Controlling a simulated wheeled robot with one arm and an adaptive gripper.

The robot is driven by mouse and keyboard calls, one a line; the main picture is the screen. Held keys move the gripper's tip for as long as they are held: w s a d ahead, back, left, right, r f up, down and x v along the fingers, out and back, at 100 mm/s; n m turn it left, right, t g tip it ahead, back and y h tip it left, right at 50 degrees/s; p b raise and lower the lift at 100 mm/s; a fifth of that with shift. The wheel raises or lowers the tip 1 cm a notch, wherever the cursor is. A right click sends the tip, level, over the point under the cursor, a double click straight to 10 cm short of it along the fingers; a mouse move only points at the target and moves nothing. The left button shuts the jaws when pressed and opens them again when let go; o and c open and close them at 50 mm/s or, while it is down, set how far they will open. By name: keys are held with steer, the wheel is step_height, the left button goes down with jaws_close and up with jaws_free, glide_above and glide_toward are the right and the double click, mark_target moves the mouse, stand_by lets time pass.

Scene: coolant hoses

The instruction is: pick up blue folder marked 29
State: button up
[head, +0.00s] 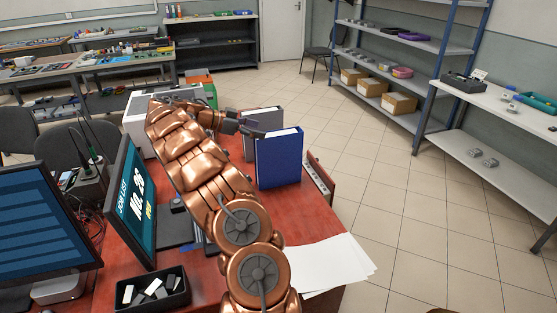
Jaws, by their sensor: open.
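A blue folder (279,163) stands upright on the red-brown desk (315,222), its white page edges showing at the top. I cannot make out a number on it. My gripper (252,130) is at the end of the copper-coloured arm, above and to the left of the blue folder, near its top edge. Its dark fingers are open and appear empty; I cannot tell whether they touch a folder. A grey folder (264,118) stands just behind the blue one, partly hidden by the gripper.
Two monitors, a left one (42,222) and a tilted one (132,205), stand at the desk's left. A black tray (152,290) and loose white papers (325,265) lie at the front. A white box (137,122) stands behind my arm. The tiled floor at right is open.

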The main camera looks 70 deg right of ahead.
mark_target(275, 133)
steer(key=shift+p+x, duration=1.55)
steer(key=shift+x, duration=2.1)
jaws_close()
